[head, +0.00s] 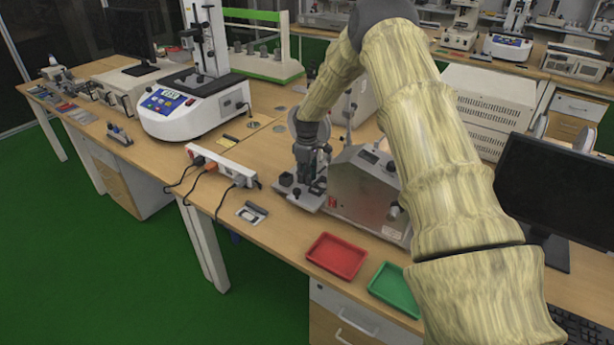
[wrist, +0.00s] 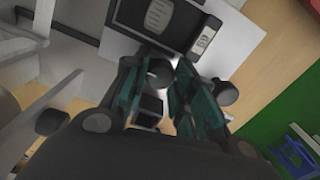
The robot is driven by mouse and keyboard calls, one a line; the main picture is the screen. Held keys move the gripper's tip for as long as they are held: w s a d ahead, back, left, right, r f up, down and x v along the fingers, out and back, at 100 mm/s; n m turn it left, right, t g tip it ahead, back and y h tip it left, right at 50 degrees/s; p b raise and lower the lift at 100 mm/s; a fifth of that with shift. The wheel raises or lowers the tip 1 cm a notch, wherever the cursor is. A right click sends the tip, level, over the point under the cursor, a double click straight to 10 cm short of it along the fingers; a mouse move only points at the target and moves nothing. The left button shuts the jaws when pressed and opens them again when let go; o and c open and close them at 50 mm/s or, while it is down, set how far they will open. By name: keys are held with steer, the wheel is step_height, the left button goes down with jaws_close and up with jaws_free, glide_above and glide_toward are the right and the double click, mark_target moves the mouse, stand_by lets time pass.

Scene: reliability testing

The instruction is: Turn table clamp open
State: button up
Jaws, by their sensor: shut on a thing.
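The table clamp (head: 298,187) is a dark fixture with black knobs on the grey base plate of a metal testing machine (head: 362,185), on the wooden bench. My gripper (head: 313,170) reaches down onto it from above, and the fingers partly hide it. In the wrist view my gripper (wrist: 166,82) has its teal-lined fingers around a dark round knob (wrist: 160,72) of the clamp, and it is shut on that. How far the clamp is turned cannot be told.
A red tray (head: 337,256) and a green tray (head: 396,290) lie at the front edge of the bench. A power strip (head: 222,165) with cables lies left of the clamp. A monitor (head: 555,190) stands at right. A white tester (head: 195,105) stands farther back.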

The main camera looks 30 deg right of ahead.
steer(key=shift+n, duration=0.3)
steer(key=o, duration=1)
steer(key=shift+o, duration=0.2)
step_height(320, 180, up, 12)
stand_by(0.6)
